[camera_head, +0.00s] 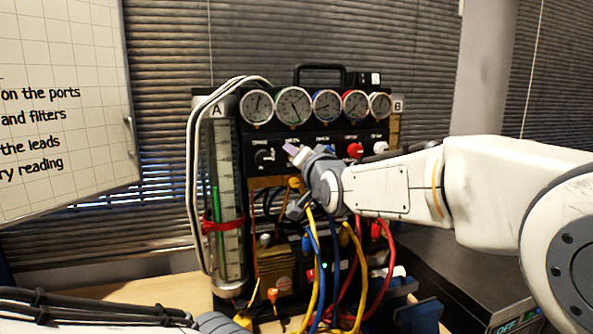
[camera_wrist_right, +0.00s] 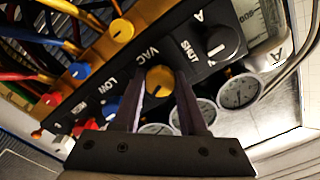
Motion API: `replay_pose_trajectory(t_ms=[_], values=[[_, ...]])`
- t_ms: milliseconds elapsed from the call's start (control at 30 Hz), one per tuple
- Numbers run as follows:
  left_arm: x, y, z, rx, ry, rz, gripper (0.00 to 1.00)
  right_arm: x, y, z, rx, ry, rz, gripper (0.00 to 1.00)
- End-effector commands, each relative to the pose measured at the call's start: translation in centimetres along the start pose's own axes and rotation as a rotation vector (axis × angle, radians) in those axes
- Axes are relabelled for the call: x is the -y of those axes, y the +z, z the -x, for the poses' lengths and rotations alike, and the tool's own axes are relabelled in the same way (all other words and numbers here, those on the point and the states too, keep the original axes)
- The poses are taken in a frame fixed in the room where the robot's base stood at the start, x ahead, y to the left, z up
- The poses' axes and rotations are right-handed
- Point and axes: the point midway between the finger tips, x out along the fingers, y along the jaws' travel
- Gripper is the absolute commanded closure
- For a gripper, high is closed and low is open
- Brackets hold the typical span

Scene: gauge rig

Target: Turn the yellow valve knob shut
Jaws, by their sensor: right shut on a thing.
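The yellow valve knob (camera_wrist_right: 159,80) sits on the black panel near the VAC label in the right wrist view. My right gripper (camera_wrist_right: 160,88) has one finger on each side of it and is shut on it. A SHUT label shows beside the knob; I cannot tell which way the knob points. In the head view my right gripper (camera_head: 294,152) reaches the panel below the gauges, and its fingers hide the knob. My left arm shows at the bottom left of the head view, but its jaws do not show.
A black selector knob (camera_head: 265,156) is just left of my right gripper; red (camera_head: 355,150) and white (camera_head: 380,147) knobs are to its right. A row of gauges (camera_head: 292,105) is above. Yellow, blue and red hoses (camera_head: 352,265) hang below my right wrist.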

Motion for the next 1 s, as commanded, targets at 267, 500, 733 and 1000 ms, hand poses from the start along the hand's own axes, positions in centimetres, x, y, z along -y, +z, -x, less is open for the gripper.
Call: replay_pose_trajectory(t_ms=[267,500,733,1000], values=[[0.2,0.2,-3.0,0.000,0.000,0.000,0.28,-0.3,0.3,0.0,-0.001,0.000,-0.216,1.00],[0.3,0.2,-4.2,0.000,0.000,0.000,0.28,-0.3,0.2,0.0,0.000,0.001,-0.331,1.00],[0.3,0.2,-4.6,0.000,0.000,0.000,0.28,-0.2,0.1,0.0,0.001,0.003,-0.381,1.00],[0.3,0.2,-4.6,0.000,0.000,0.000,0.28,-0.2,0.1,0.0,0.002,0.003,-0.390,1.00]])
